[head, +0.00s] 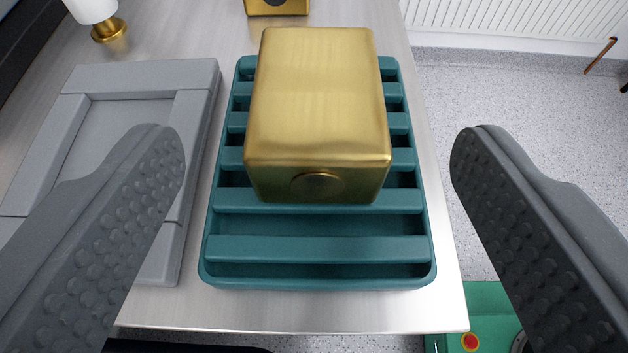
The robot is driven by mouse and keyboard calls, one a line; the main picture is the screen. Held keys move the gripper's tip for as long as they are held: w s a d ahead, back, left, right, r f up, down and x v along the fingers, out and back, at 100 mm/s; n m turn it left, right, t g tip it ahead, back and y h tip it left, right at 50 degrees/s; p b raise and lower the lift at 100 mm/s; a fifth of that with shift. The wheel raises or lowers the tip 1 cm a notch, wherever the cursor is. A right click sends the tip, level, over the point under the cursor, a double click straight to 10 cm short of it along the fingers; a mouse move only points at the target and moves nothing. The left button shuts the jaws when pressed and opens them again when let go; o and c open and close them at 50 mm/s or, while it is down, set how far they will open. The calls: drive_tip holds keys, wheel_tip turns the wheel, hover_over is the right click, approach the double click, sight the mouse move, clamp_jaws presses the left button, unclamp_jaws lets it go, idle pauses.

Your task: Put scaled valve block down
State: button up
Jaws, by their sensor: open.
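The valve block, a brass-coloured block (318,105) with a round recess in its near face, rests on a teal slatted rack (318,248). It sits toward the rack's far and middle part, leaving the near slats bare. My gripper (318,150) is open, with one grey studded finger on each side of the block. Both fingers are well apart from the block and nothing is between them in contact. The block's underside is hidden.
A grey recessed tray (200,110) lies left of the rack on the metal table (300,313). Behind stand another brass object (277,6) and a white item on a brass foot (108,28). The table's right edge is close to the rack; speckled floor lies beyond.

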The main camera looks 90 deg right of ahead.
drive_tip(key=shift+p+v, duration=0.3)
drive_tip(key=shift+v, duration=1.85)
drive_tip(key=s+a+r+n+t+y, duration=0.2)
drive_tip(key=s+r+n+t+y, duration=0.1)
drive_tip(key=r, duration=0.8)
drive_tip(key=s+a+r+n+t+y, duration=0.2)
drive_tip(key=s+r+n+t+y, duration=0.2)
drive_tip(key=r, duration=0.6)
drive_tip(key=s+a+r+n+t+y, duration=0.2)
drive_tip(key=s+r+n+t+y, duration=0.2)
drive_tip(key=r+n+t+y, duration=0.2)
wheel_tip(320, 180, up, 6)
drive_tip(key=n+t, duration=0.2)
drive_tip(key=n, duration=0.2)
drive_tip(key=shift+f+n, duration=0.2)
drive_tip(key=shift+n, duration=0.1)
drive_tip(key=shift+s, duration=0.15)
